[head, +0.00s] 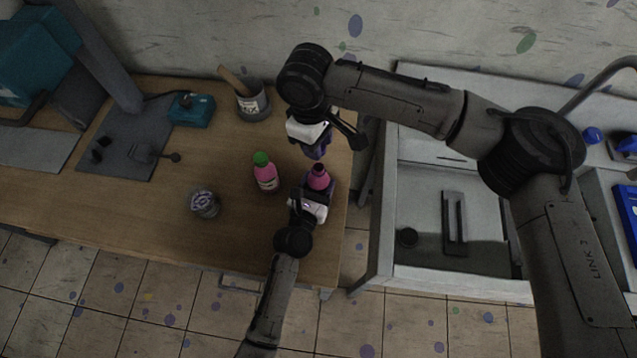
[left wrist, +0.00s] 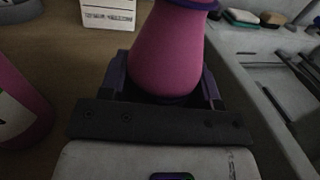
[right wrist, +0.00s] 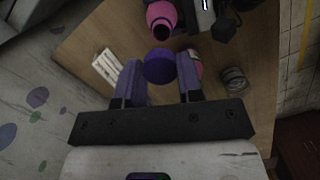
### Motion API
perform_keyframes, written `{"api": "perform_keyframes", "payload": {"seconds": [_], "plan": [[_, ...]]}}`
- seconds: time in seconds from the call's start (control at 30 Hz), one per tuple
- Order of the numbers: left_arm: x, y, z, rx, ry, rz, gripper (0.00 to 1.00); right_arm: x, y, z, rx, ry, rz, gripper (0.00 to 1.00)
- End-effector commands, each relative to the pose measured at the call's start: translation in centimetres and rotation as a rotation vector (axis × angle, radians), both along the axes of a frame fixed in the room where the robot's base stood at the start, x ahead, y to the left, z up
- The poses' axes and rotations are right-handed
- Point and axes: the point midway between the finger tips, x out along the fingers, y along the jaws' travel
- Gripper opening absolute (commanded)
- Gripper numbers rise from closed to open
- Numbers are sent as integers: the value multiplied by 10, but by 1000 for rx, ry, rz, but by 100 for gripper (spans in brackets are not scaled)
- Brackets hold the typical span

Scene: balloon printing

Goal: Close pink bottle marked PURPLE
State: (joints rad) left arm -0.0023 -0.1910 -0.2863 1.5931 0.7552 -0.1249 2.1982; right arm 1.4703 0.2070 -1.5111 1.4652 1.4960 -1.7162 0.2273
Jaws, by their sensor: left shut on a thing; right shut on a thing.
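An open pink bottle (head: 318,180) stands near the right end of the wooden table, its dark mouth showing in the right wrist view (right wrist: 161,20). My left gripper (head: 314,190) is shut on its body, which fills the middle of the left wrist view (left wrist: 168,50). A purple cap (right wrist: 159,66) is between the fingers of my right gripper (right wrist: 160,80), which is shut on it. In the head view my right gripper (head: 317,150) hangs behind the bottle, with the cap apart from the mouth. No PURPLE marking is readable.
A pink bottle with a green cap (head: 265,172) stands just left of the held one. A jar (head: 205,204), a cup with a wooden tool (head: 252,104) and a teal box (head: 192,110) are also on the table. A drawer unit (head: 420,255) stands at the right.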

Motion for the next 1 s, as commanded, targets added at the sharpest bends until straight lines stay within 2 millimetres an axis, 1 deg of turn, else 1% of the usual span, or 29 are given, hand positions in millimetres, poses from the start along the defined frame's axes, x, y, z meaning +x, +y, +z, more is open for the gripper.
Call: {"api": "perform_keyframes", "payload": {"seconds": [0.03,0.1,0.27,0.37,0.53,0.63,1.0], "plan": [[0,0,0,0,0,0,18,0,0,0,0,0,0,13],[0,0,0,0,0,0,14,0,0,0,0,0,0,13],[0,0,0,0,0,0,14,0,0,-5,0,1,0,13],[0,0,0,0,0,0,14,0,0,-14,-2,2,0,13],[0,0,0,0,0,0,14,-1,-1,-38,-4,6,0,13],[0,0,0,1,1,0,14,-1,-1,-48,-4,3,0,13],[0,0,0,1,1,0,14,-1,-1,-50,-4,3,0,13]]}}
